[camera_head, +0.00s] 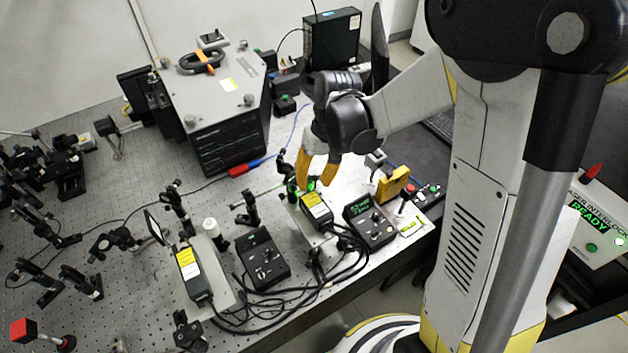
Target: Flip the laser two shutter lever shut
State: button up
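Two black laser heads with yellow labels stand on the bench: one (193,274) at left, one (316,207) at right under my gripper. Numbers on them are too small to read, so I cannot tell which is laser two. Green light glows at the right laser's front end. My gripper (317,178) has orange fingers pointing down, spread apart with nothing seen between them, over that front end. I cannot make out a shutter lever; the fingers may hide it. I cannot tell whether they touch anything.
A black control box (263,259) stands between the lasers; another (370,221) with a lit green display stands right of the right laser. Black cables loop along the front edge. Optic posts crowd the left. A large grey-topped unit (215,95) stands behind. An interlock box (600,222) reads READY.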

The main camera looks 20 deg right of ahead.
jog(key=shift+c, duration=0.4)
grip_shut()
jog(key=shift+s+a+t+h+b, duration=0.1)
jog(key=shift+a+t+h+b, duration=0.35)
jog(key=shift+h, duration=0.55)
jog(key=shift+o, duration=0.4)
grip_release()
notch_tip(320, 180, up, 12)
jog(key=shift+s, duration=0.25)
